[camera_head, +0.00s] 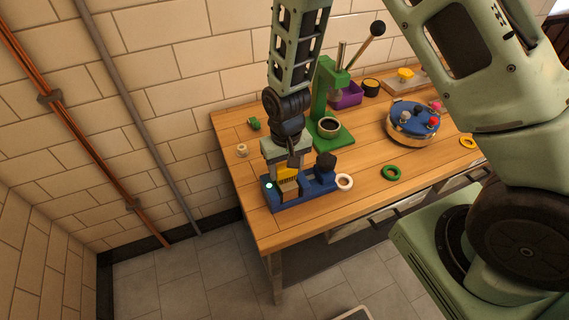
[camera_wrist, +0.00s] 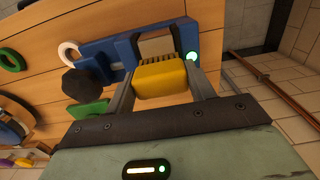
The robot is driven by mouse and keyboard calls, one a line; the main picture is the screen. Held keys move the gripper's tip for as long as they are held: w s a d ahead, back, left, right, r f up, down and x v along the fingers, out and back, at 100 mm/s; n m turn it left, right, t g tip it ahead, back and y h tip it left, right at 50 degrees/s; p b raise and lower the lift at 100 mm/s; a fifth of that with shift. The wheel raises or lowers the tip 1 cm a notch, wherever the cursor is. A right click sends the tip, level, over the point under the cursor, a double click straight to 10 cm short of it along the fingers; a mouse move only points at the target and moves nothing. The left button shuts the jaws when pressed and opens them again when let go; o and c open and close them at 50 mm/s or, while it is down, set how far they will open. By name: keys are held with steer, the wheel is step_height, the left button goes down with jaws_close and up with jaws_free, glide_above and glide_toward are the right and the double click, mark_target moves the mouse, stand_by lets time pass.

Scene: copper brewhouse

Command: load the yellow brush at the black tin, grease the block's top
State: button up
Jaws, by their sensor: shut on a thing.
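My gripper (camera_head: 284,160) is shut on the yellow brush (camera_head: 287,172) above the blue fixture at the left of the table. In the wrist view the yellow brush (camera_wrist: 161,78) sits between the two fingers. A tan block (camera_head: 289,190) sits in the blue fixture (camera_head: 311,192), right by the brush; it also shows in the wrist view (camera_wrist: 158,46). I cannot tell whether the bristles touch its top. The black tin (camera_head: 371,87), with a yellowish top, stands at the back of the table, beside a purple bin.
A green lever press (camera_head: 328,110) stands behind my gripper. White ring (camera_head: 344,182) and green ring (camera_head: 391,173) lie near the front edge. Bare wood lies between them.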

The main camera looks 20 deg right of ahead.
steer(key=shift+s+r, duration=0.1)
steer(key=shift+s, duration=0.6)
steer(key=shift+w, duration=1.2)
steer(key=shift+s, duration=1.25)
steer(key=shift+w, duration=1.25)
steer(key=shift+r+p, duration=0.8)
steer(key=shift+r, duration=0.15)
